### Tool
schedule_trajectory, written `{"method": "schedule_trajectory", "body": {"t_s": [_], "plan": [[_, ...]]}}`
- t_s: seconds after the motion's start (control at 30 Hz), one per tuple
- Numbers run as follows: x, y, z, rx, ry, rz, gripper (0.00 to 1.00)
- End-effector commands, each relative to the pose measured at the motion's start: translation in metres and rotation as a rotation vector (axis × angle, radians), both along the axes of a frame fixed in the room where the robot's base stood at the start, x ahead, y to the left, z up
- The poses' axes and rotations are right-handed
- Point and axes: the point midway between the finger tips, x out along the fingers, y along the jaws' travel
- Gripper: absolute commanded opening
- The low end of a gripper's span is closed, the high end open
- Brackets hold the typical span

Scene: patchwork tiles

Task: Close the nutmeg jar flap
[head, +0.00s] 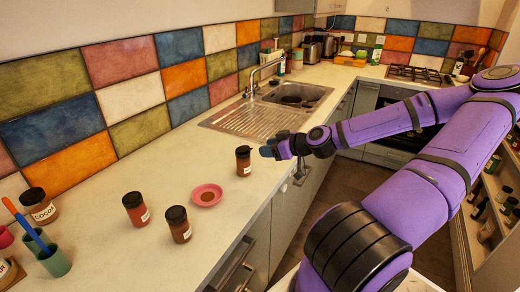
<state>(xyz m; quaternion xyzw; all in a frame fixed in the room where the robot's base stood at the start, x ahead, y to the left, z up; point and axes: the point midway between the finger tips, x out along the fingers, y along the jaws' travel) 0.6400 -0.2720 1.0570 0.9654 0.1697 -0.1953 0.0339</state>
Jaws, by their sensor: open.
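A small brown spice jar (244,168) with a dark cap stands upright on the counter between the sink and a pink saucer. My gripper (266,150) is open, just right of this jar's cap, at about cap height; whether it touches cannot be told. Two similar dark-capped jars stand nearer, one at the left (135,213) and one at the right (179,230). Their labels are too small to read, so I cannot tell which is the nutmeg jar.
The pink saucer (218,190) holds brown powder. A cocoa jar (40,211) and a green cup (55,264) with a blue-handled tool stand at the near left. The sink (235,119) lies behind. The counter (105,255) between these things is clear; its front edge is at right.

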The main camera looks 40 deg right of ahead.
Motion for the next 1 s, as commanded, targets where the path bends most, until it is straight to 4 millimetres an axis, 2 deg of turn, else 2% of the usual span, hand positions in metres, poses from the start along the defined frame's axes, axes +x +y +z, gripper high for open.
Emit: {"method": "schedule_trajectory", "body": {"t_s": [0.2, 0.4, 0.8, 1.0], "plan": [[-0.025, -0.010, 0.011, 0.000, 0.000, -0.002, 0.45], [-0.038, -0.014, 0.017, 0.000, 0.000, -0.001, 0.45], [-0.041, -0.014, 0.018, -0.001, 0.001, 0.001, 0.45], [-0.036, -0.012, 0.010, -0.007, 0.058, 0.026, 0.00]]}}
